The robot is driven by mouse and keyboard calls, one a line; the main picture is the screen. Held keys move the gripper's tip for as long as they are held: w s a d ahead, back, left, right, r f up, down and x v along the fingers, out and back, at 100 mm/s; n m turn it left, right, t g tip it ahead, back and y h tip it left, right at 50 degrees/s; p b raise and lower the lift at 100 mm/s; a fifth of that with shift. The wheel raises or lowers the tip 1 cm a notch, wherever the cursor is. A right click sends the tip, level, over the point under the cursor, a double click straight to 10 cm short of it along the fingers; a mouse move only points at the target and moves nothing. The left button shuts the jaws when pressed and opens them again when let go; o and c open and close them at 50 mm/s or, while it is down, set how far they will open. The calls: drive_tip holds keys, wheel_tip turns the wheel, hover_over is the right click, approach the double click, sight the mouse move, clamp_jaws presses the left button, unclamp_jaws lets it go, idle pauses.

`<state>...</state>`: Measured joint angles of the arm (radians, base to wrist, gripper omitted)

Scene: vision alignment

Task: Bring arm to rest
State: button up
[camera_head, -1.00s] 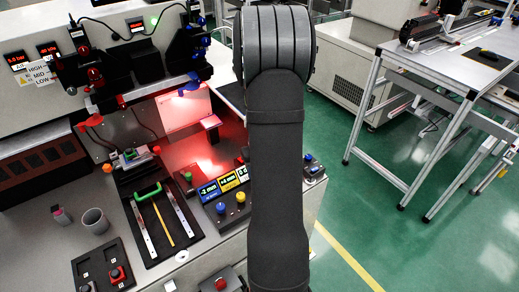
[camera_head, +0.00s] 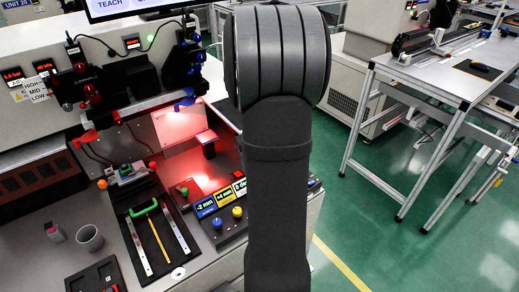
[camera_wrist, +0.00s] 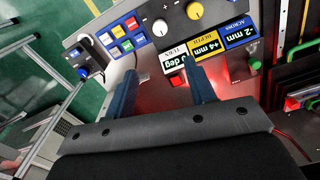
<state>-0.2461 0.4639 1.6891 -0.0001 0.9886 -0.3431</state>
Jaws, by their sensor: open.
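My arm (camera_head: 278,150) stands as a dark vertical column in the middle of the head view and hides part of the bench. My gripper does not show there. In the wrist view my gripper (camera_wrist: 161,68) has two blue fingers spread apart with nothing between them. The fingers point toward the control panel (camera_wrist: 180,45), which has knobs, coloured buttons and labels reading -2 mm, +4 mm and 0 deg. I cannot tell the height of the fingertips above it. The panel also shows in the head view (camera_head: 230,222), partly behind my arm.
A black tray (camera_head: 128,235) with two metal strips, a yellow stick and a green handle lies on the bench. A grey cup (camera_head: 89,238) stands left of it. A red-lit plate (camera_head: 180,125) stands behind. Green floor and a metal-framed table (camera_head: 440,75) are at right.

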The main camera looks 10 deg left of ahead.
wheel_tip(320, 180, down, 18)
drive_tip(key=shift+r, duration=0.25)
idle(0.6)
drive_tip(key=shift+r, duration=0.1)
drive_tip(key=shift+f, duration=0.25)
drive_tip(key=shift+r+m, duration=0.15)
drive_tip(key=shift+m, duration=0.65)
drive_tip(key=m, duration=0.6)
drive_tip(key=shift+r, duration=2.55)
idle(2.1)
